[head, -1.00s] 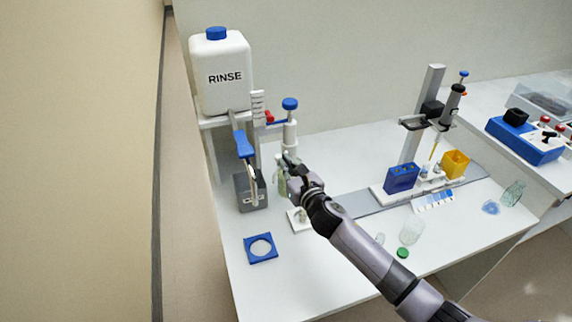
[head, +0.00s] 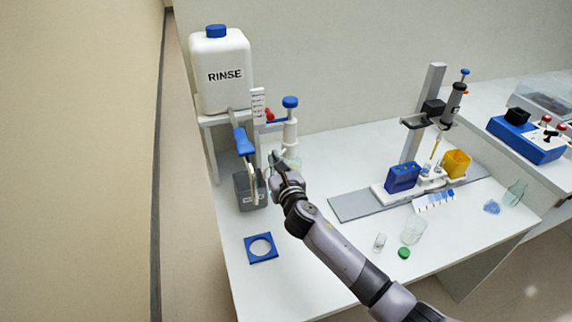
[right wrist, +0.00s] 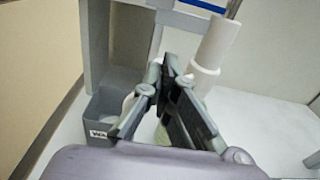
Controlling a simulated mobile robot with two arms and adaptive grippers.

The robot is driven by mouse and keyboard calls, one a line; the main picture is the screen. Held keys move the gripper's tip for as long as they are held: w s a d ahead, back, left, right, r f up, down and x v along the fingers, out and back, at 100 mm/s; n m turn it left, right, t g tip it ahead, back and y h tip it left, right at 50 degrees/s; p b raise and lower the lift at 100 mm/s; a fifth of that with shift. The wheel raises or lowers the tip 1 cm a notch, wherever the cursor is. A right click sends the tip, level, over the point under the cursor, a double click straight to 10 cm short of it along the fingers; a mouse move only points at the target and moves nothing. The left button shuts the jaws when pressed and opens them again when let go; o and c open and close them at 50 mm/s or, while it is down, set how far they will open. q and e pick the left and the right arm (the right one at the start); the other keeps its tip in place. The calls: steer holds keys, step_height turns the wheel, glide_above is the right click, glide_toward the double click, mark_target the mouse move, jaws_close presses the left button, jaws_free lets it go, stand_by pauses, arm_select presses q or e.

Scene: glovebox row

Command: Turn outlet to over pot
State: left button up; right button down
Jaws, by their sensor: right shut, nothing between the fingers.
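A dispenser with a blue knob (head: 290,102) and white barrel (head: 290,133) stands near the back wall. Its lower part is hidden by my right arm. A blue lever-shaped part (head: 243,142) with a pale tube below it hangs over a grey box (head: 248,193). I cannot tell for sure which part is the outlet or which vessel is the pot. My right gripper (head: 277,157) is shut and empty, just right of the tube and in front of the barrel. In the right wrist view its fingertips (right wrist: 168,66) lie between the grey box (right wrist: 112,118) and the white barrel (right wrist: 212,55).
A white RINSE bottle (head: 222,75) stands on a raised shelf at back left. A blue plate with a round hole (head: 261,248) lies at front left. A pipette stand (head: 410,140), beaker (head: 413,230) and green cap (head: 404,253) are to the right.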

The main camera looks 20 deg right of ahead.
steer(key=shift+w+a, duration=1.3)
